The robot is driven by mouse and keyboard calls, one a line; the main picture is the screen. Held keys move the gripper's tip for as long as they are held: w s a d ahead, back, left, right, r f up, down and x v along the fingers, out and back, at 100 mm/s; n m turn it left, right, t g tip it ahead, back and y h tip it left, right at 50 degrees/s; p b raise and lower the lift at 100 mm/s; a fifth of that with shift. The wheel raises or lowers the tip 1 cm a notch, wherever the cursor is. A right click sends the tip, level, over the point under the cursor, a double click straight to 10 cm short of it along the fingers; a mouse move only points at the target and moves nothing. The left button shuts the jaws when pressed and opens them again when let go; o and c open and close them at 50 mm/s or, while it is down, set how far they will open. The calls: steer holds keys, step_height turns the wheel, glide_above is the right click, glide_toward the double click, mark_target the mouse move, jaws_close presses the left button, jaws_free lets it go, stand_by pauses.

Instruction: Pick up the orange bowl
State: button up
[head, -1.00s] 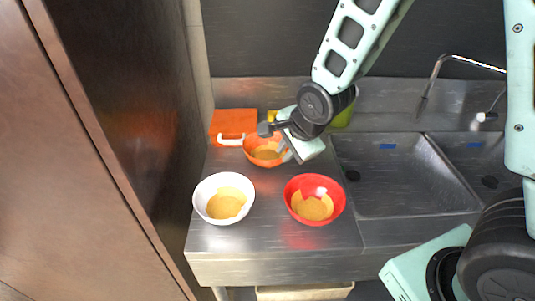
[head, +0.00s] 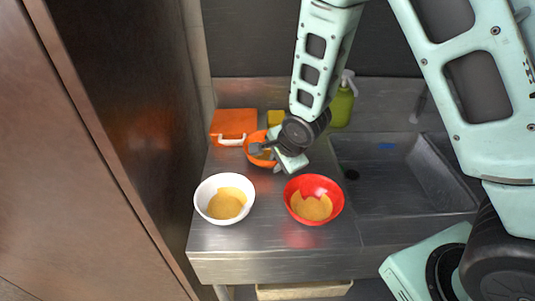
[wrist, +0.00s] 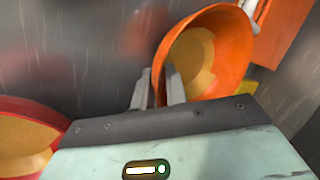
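The orange bowl (head: 255,137) stands on the steel counter behind the white and red bowls, partly hidden by my gripper. In the wrist view the orange bowl (wrist: 232,50) shows tan contents. My gripper (head: 268,150) is at the bowl's right side in the head view. In the wrist view my gripper (wrist: 158,78) has its fingers apart, one outside the bowl wall and one over its inside, with the near rim between them. I cannot tell whether either finger touches the wall.
A white bowl (head: 210,191) and a red bowl (head: 328,187) stand in front, both with tan contents. An orange board (head: 233,121) with a white handle and a yellow item (head: 275,117) lie behind. A green bottle (head: 342,106) stands behind right. A sink (head: 400,180) is at right.

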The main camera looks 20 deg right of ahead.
jaws_close()
steer(key=shift+r, duration=0.1)
